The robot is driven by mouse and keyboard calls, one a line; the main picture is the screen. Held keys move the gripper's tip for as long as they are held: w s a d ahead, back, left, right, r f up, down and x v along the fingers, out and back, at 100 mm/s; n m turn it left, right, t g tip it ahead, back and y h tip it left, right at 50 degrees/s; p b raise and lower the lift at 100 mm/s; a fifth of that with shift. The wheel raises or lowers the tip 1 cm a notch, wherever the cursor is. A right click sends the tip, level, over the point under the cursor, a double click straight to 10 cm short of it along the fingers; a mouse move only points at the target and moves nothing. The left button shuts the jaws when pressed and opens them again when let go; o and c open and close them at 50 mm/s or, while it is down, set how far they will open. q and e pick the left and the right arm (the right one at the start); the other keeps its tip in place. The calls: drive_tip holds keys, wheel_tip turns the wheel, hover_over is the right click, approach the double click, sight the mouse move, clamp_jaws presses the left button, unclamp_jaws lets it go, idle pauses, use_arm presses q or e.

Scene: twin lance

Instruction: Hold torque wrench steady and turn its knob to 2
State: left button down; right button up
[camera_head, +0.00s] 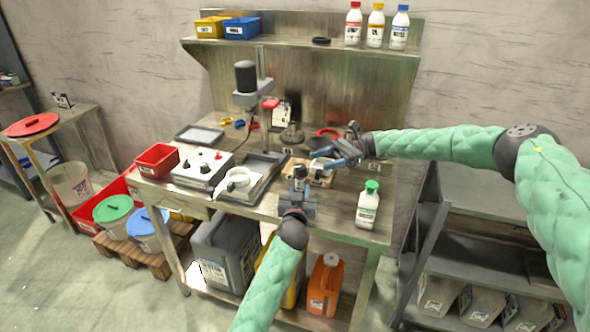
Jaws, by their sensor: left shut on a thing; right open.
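My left gripper (298,183) reaches up from the bottom of the head view to the front of the workbench. It is shut on a small dark thing that I take for the torque wrench (300,171), at the front of a light wooden tray (322,180). The wrench is mostly hidden by the gripper, and its knob and scale are too small to read. My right gripper (328,158) comes in from the right. It is open, with its blue-grey fingers over the tray, just right of and behind the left gripper. I see nothing between its fingers.
A white bottle with a green cap (368,204) stands at the bench's front right. A white control box (203,168) and a red bin (157,160) stand at the left. A drill-like stand (246,80) rises behind. Bare bench (378,172) shows at the right.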

sight(300, 170)
drive_tip(key=x, duration=1)
drive_tip(key=shift+s+a, duration=0.2)
drive_tip(key=shift+a, duration=0.05)
drive_tip(key=shift+c, duration=0.2)
drive_tip(key=c, duration=0.9)
